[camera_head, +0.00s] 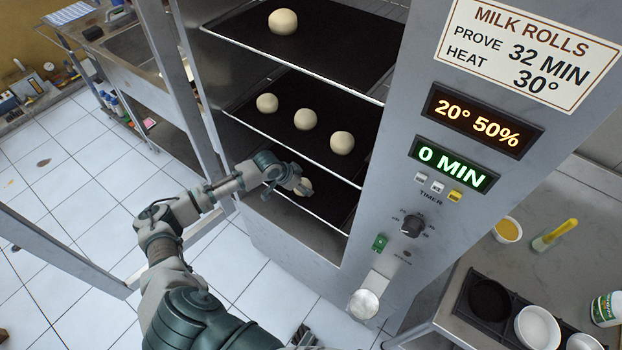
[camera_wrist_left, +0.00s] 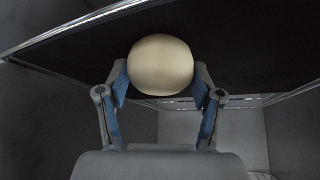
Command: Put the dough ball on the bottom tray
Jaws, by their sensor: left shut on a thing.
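My left gripper (camera_head: 293,184) reaches into the lowest part of the open cabinet, at the bottom tray (camera_head: 335,203). It is shut on a pale dough ball (camera_head: 306,187), partly hidden by the fingers in the head view. In the left wrist view the dough ball (camera_wrist_left: 161,66) sits between the two blue-padded fingers (camera_wrist_left: 161,88), with the dark tray (camera_wrist_left: 240,60) right behind it. I cannot tell whether the ball touches the tray.
The middle tray (camera_head: 285,143) holds three dough balls; the top tray (camera_head: 345,45) shows one. Their wire racks lie close above my arm. The panel (camera_head: 480,120) stands at the right, reading 20°, 50% and 0 MIN. A bench (camera_head: 560,235) with pots is at lower right.

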